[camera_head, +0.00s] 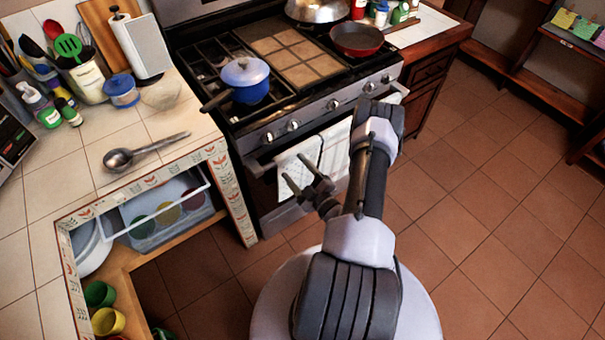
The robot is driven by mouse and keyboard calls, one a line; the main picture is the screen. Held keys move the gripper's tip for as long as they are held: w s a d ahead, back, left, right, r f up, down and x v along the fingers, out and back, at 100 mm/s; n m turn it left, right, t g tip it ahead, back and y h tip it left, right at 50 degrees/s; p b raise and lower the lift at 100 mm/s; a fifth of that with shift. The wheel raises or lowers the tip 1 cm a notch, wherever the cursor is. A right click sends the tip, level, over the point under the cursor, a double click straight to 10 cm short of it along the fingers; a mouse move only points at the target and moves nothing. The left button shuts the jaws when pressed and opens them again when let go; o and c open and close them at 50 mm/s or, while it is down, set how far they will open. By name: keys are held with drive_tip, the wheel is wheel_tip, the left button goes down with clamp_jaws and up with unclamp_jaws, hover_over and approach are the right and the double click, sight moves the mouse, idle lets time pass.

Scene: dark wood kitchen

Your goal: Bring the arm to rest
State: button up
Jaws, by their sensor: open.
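My gripper (302,175) is open and empty. Its two fingers point up and to the left, in front of the stove's lower front. My arm is folded up above my round white base, with its elbow raised at the stove's right side. The gripper appears in front of the towels (299,167) hanging from the oven handle. I cannot tell how far apart the fingers and the towels are.
A stove (270,130) bears a blue pot (245,80) and a red pan (357,40). A ladle (145,151) lies on the tiled counter (60,178) at left. Cups (108,321) stand on the shelf below. Tiled floor (500,215) is clear at right.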

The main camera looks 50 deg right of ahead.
drive_tip(key=v, duration=0.4)
drive_tip(key=shift+w, duration=0.1)
